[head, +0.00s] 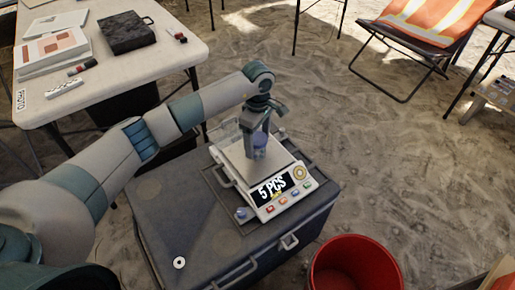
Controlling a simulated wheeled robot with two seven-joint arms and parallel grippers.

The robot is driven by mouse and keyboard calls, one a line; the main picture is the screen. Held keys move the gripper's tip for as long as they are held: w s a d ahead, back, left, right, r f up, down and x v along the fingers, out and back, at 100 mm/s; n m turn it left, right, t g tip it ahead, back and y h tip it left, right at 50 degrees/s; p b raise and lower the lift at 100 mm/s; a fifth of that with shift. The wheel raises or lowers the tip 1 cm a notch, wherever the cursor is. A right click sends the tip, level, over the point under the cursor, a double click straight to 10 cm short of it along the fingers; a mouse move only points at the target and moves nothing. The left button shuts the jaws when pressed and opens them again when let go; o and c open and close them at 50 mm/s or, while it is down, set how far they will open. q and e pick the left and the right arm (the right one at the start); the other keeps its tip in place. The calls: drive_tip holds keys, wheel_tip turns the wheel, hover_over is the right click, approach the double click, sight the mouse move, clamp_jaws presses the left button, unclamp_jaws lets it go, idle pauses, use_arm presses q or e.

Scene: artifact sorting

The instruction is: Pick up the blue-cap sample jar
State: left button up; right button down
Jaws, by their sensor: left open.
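The blue-cap sample jar (260,152) stands on the pan of the white scale (243,165), partly hidden by my gripper. My left gripper (259,141) points down over the jar, with its fingers open around it. I cannot tell whether the fingers touch the jar. The scale's display (273,189) reads "5 PCS". My right gripper is not in view.
The scale stands on a dark case (185,220), with a small bluish item (241,213) and a pale ring (179,262) on its lid. A red bucket (355,262) stands right of the case. A table (165,60) holds papers and a black box (126,32) at upper left.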

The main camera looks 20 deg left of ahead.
use_arm(q)
drive_tip(key=shift+w+f, duration=0.1)
drive_tip(key=shift+f, duration=1.85)
drive_tip(key=shift+c, duration=0.4)
drive_tip(key=c, duration=1.2)
drive_tip(key=shift+o, duration=0.2)
drive_tip(key=shift+r, duration=0.1)
drive_tip(key=shift+a+r, duration=0.1)
drive_tip(key=shift+r, duration=0.4)
drive_tip(key=r, duration=0.3)
drive_tip(key=shift+d+r, duration=0.2)
drive_tip(key=shift+d, duration=0.05)
drive_tip(key=s+d+r, duration=0.1)
drive_tip(key=d+r, duration=0.1)
drive_tip(key=d, duration=0.1)
drive_tip(key=s+d+r, duration=0.2)
drive_tip(key=d, duration=0.1)
drive_tip(key=s+d+r, duration=0.2)
drive_tip(key=d, duration=0.2)
drive_tip(key=shift+s+r, duration=0.15)
drive_tip(key=shift+r, duration=0.1)
